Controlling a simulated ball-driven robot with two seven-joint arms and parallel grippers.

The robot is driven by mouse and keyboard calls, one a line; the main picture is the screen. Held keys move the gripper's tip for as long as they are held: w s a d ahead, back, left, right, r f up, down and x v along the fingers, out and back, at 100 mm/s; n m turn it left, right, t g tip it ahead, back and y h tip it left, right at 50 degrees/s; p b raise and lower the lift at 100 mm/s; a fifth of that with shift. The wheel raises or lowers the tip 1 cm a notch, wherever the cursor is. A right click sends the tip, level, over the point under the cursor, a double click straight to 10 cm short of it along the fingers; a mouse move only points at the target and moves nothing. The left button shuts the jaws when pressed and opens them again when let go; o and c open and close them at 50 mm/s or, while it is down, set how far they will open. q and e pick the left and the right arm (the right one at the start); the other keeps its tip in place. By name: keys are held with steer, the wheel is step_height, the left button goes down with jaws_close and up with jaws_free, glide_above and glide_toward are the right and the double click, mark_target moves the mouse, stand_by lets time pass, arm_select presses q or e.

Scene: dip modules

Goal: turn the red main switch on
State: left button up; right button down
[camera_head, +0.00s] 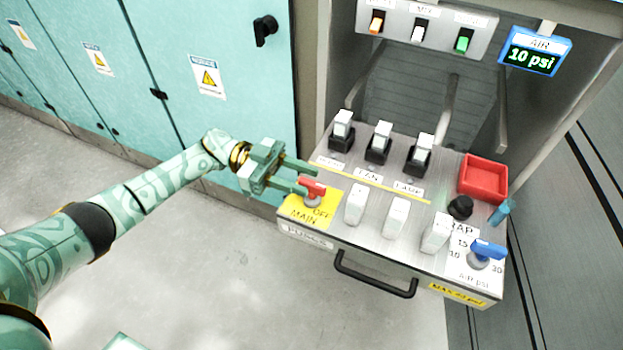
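The red main switch (313,187) sits on a yellow plate (303,211) at the left front corner of the sloped grey panel. The plate reads OFF and MAIN. My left gripper (311,181) comes in from the left, with its two green fingers spread apart and pointing right. Their tips are at the red switch, the lower one beside or over its left part. I cannot tell whether they touch it. My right gripper is not in view.
White modules (396,217) and black-based modules (378,149) stand on the panel. A red tray (484,180), a black knob (460,207) and a blue-handled valve (487,250) are at right. The air display (534,51) reads 10 psi. A black handle (375,279) juts out in front.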

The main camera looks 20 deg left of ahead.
arm_select(q)
steer(key=shift+d, duration=1.45)
jaws_close()
